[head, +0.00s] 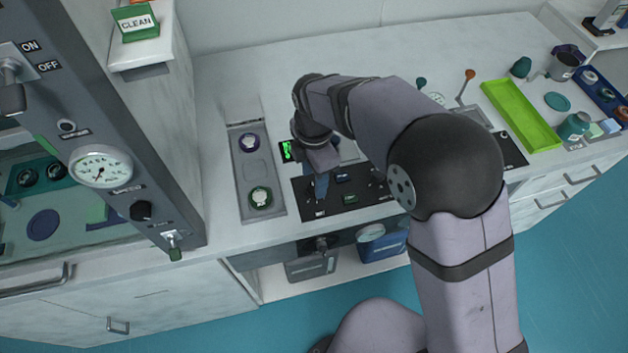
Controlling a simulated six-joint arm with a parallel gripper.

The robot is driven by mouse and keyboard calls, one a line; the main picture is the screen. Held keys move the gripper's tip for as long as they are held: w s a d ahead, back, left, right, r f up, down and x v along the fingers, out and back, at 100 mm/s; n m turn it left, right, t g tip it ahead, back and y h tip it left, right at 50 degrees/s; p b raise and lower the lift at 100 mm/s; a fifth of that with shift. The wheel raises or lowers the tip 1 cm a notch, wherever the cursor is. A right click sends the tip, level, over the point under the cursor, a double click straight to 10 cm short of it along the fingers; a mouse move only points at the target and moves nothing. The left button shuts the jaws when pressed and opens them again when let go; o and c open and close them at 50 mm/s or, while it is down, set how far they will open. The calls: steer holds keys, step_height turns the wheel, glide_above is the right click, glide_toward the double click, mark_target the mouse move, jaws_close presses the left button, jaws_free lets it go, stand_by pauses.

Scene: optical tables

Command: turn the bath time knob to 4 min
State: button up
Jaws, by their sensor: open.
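My gripper (320,187) points down over the left part of a black control panel (352,207) on the counter. Its fingers are small in the view and hold nothing that I can make out. The panel carries small controls and labels too small to read, so I cannot tell which one is the bath time knob or where it points. A small green-lit display (287,151) stands just left of my wrist, partly hidden by it. My arm hides the area behind and right of the panel.
A grey tray (255,170) with two round items lies left of the panel. A lime-green tray (520,115) is at the right. A tall grey cabinet with a gauge (101,166) stands at the left. A lever with an orange knob (469,75) rises behind my arm.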

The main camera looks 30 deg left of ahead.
steer(key=shift+f+p, duration=0.3)
steer(key=shift+f, duration=1.3)
steer(key=c, duration=1.1)
steer(key=shift+o, duration=0.2)
